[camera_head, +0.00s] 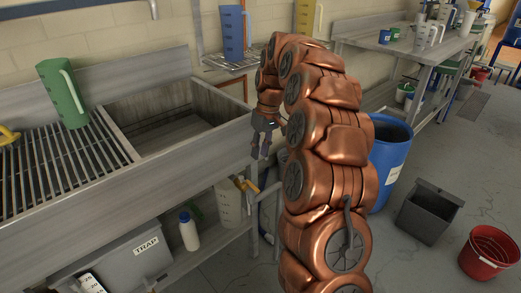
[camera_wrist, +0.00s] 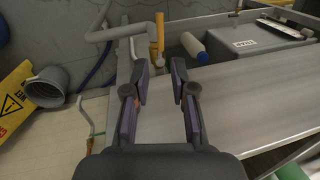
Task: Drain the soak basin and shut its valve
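The soak basin (camera_head: 185,128) is a grey rectangular sink at the centre left of the head view. Its visible floor looks dull, and I cannot tell whether it holds water. My gripper (camera_head: 262,142) hangs beside the basin's right end, and its fingers (camera_wrist: 160,88) are open and empty in the wrist view. A yellow upright lever or pipe (camera_wrist: 159,38) stands next to a grey bent drain pipe (camera_wrist: 112,33) ahead of the fingers. A yellow-orange part (camera_head: 247,185) also shows below the basin in the head view. I cannot tell whether the valve is open.
A green jug (camera_head: 62,92) stands on the slatted drainboard (camera_head: 60,165). Below are a grey labelled bin (camera_head: 125,258), a white bottle (camera_head: 189,232) and a pale jug (camera_head: 229,203). A blue barrel (camera_head: 389,165) and a dark bin (camera_head: 428,216) stand right of my arm.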

